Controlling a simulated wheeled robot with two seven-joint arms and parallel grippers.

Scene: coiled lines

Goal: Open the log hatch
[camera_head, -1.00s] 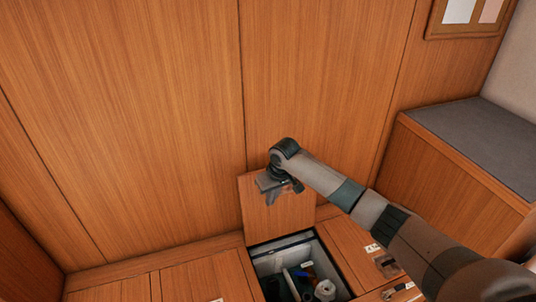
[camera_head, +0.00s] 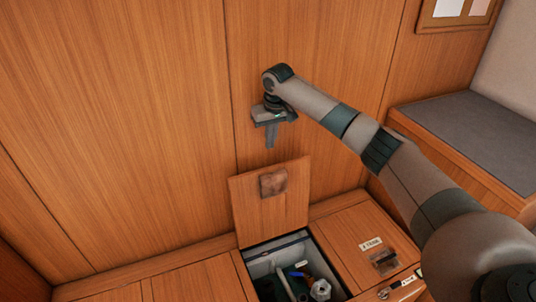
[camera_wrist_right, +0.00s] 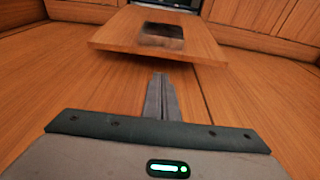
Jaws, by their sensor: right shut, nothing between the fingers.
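The hatch lid (camera_head: 290,212) stands raised at the back of its opening, leaning near the wood panelling. It has a dark square recess (camera_head: 273,182) on its face. Below it the open compartment (camera_head: 270,262) shows pale walls and several items inside. My right gripper (camera_head: 270,143) is shut and empty, above the lid and apart from it, in front of the panelling. In the right wrist view the closed fingers (camera_wrist_right: 161,98) point toward the lid (camera_wrist_right: 200,42), with a gap between. My left gripper is not in view.
To the right is a closed lid with a label (camera_head: 370,244) and a dark recess (camera_head: 384,262). A grey-cushioned bench (camera_head: 470,135) stands at the far right. Closed wood panels (camera_head: 195,283) lie to the left of the compartment.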

